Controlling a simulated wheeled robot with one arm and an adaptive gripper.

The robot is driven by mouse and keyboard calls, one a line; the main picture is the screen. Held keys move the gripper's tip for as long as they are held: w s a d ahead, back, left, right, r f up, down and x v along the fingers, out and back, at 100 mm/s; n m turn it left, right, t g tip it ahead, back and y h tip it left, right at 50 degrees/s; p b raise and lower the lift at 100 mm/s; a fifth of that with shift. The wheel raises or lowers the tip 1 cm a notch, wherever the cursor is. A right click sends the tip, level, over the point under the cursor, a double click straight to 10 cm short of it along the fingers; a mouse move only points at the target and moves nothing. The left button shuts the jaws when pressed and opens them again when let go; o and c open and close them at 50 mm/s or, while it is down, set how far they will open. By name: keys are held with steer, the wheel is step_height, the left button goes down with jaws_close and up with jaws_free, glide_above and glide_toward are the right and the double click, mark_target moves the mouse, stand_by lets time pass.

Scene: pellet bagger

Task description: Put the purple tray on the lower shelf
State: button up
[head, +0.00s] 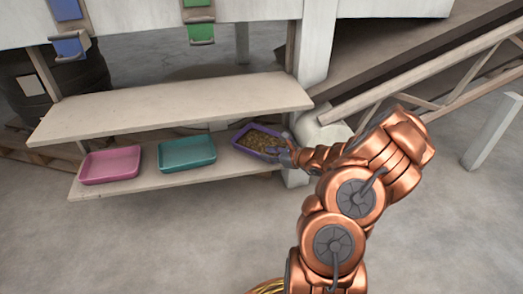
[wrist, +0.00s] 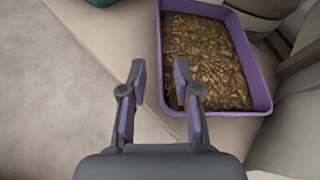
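The purple tray (head: 249,153), filled with brown pellets, sits at the right end of the lower shelf (head: 224,158). It looks level, partly under the upper shelf's edge. In the wrist view the purple tray (wrist: 262,78) is at the upper right, on the pale shelf board (wrist: 85,55). My gripper (head: 283,154) is at the tray's near right side in the head view. In the wrist view my gripper (wrist: 160,82) has its fingers apart, one on each side of the tray's near wall. A gap shows between the fingers and the wall.
A pink tray (head: 110,165) and a teal tray (head: 187,153) stand to the left on the lower shelf. The upper shelf (head: 170,107) is empty and hangs over them. A pale post (head: 315,50) and a sloping conveyor (head: 420,75) stand at the right. The front floor is clear.

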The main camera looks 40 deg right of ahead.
steer(key=p+v, duration=0.2)
steer(key=v, duration=0.4)
steer(key=w+a+r+n+g+y, duration=0.1)
steer(key=a+r+n+g+y, duration=0.2)
steer(key=a, duration=0.6)
steer(key=w+a+r+n+y, duration=0.1)
steer(key=a+r+n+y, duration=0.1)
steer(key=a+r+n, duration=0.55)
steer(key=s+a+r+n+g+y, duration=0.1)
steer(key=s+a+n+g, duration=0.25)
steer(key=a, duration=0.45)
steer(key=s+a+r+n+g+y, duration=0.1)
steer(key=s+a+n+g, duration=0.25)
steer(key=a, duration=0.55)
steer(key=s+a+n+g+h, duration=0.2)
steer(key=s+a+n+g, duration=0.15)
steer(key=s, duration=0.45)
steer(key=s+a+n+g+h, duration=0.2)
steer(key=s+n, duration=0.2)
steer(key=s, duration=0.4)
steer(key=s+d+r+n+g+h, duration=0.1)
steer(key=s+d+n+h, duration=0.4)
steer(key=s, duration=0.7)
steer(key=shift+d+r+h, duration=0.3)
steer(key=shift+d+h, duration=0.6)
steer(key=shift+d, duration=0.25)
